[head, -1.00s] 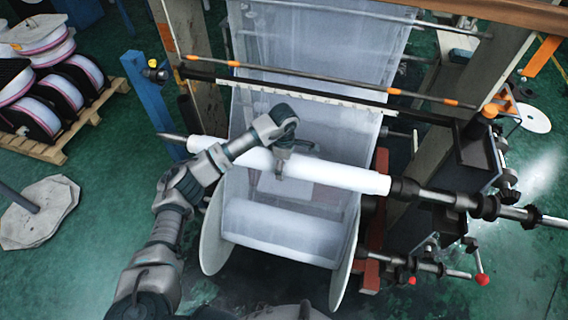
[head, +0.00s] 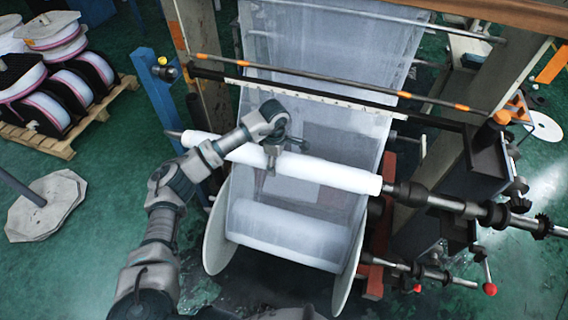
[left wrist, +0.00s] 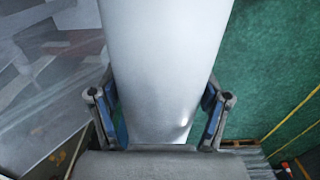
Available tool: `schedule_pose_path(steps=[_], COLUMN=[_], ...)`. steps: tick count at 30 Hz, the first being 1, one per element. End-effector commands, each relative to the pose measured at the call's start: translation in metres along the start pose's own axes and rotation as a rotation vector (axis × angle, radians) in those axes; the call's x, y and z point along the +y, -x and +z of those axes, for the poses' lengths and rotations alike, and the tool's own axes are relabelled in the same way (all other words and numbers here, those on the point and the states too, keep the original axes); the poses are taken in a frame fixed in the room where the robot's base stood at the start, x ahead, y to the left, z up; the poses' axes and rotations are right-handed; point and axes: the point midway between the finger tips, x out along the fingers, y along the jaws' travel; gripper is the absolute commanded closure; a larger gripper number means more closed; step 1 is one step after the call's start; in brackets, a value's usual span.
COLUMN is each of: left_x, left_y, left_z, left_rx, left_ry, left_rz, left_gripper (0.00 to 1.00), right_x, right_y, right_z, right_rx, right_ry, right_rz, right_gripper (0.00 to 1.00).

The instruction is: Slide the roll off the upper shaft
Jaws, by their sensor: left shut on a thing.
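The white roll (head: 330,174) sits on the upper shaft (head: 417,194), in front of the machine's web. The shaft's dark tip (head: 173,133) sticks out a little past the roll's left end. A gap shows between the roll's right end and the dark collar on the shaft. My left gripper (head: 271,160) is shut on the roll near its middle, reaching down from above. In the left wrist view the roll (left wrist: 165,60) runs between the two fingers of the left gripper (left wrist: 160,105). My right gripper is not in view.
A lower roll with pale side discs (head: 217,228) hangs below. A blue post (head: 157,105) stands near the shaft's left tip. A pallet of reels (head: 60,145) and a stand base (head: 45,207) are at the left. Green floor is open between them and the machine.

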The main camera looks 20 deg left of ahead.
Motion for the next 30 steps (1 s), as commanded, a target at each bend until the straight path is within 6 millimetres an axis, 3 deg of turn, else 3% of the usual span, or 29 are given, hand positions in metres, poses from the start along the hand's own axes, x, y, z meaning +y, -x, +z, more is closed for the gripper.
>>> schedule_pose_path(steps=[30], left_x=[0.001], left_y=[0.004], left_z=[-0.094], left_rx=[-0.002], left_ry=[0.002], left_rz=[0.005], left_gripper=[0.94], right_x=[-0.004], right_y=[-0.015], right_z=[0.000], right_rx=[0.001], right_ry=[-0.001], right_rz=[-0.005], right_gripper=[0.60])
